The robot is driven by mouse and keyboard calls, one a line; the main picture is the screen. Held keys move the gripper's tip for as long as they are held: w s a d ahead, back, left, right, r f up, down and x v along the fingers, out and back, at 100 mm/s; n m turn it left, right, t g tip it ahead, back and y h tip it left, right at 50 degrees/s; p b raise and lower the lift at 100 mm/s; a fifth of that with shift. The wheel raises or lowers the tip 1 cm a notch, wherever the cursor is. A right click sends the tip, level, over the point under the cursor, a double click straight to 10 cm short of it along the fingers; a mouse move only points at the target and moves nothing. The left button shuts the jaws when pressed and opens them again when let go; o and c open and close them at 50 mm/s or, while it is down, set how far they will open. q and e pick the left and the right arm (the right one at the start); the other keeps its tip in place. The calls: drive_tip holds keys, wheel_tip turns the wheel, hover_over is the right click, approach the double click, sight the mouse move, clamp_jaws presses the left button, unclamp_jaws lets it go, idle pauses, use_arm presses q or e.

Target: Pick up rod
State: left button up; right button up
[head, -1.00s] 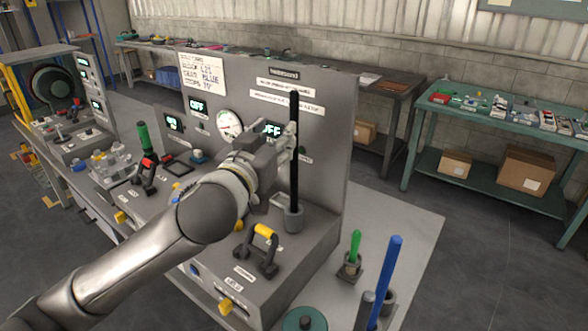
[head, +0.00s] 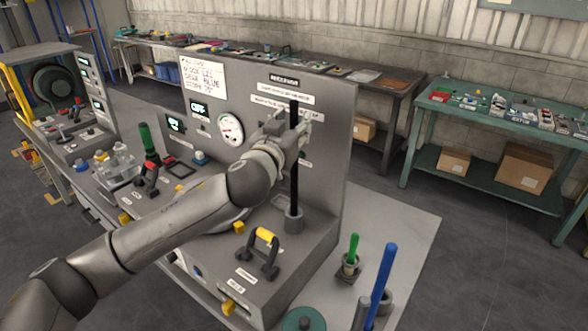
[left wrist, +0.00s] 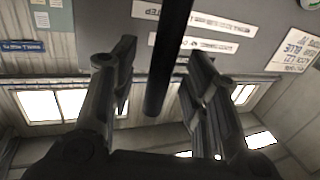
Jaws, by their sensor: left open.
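A tall black rod (head: 294,185) stands upright in a grey round socket (head: 293,222) on the front of the grey chassis. My left gripper (head: 301,130) is at the upper part of this rod, below its top end. In the left wrist view the rod (left wrist: 166,60) passes between the two spread fingers (left wrist: 160,80), with a gap on both sides. The gripper is open. A blue rod (head: 383,275) and a shorter green rod (head: 353,247) stand in holders to the right of the chassis. My right gripper is not in view.
The upright panel (head: 325,180) with gauge and displays stands close behind the black rod. A green workbench (head: 480,117) is at the back right. The floor between is clear.

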use_arm(q)
drive_tip(key=shift+w+d, duration=0.2)
drive_tip(key=shift+w, duration=0.5)
clamp_jaws()
drive_tip(key=shift+r, duration=0.1)
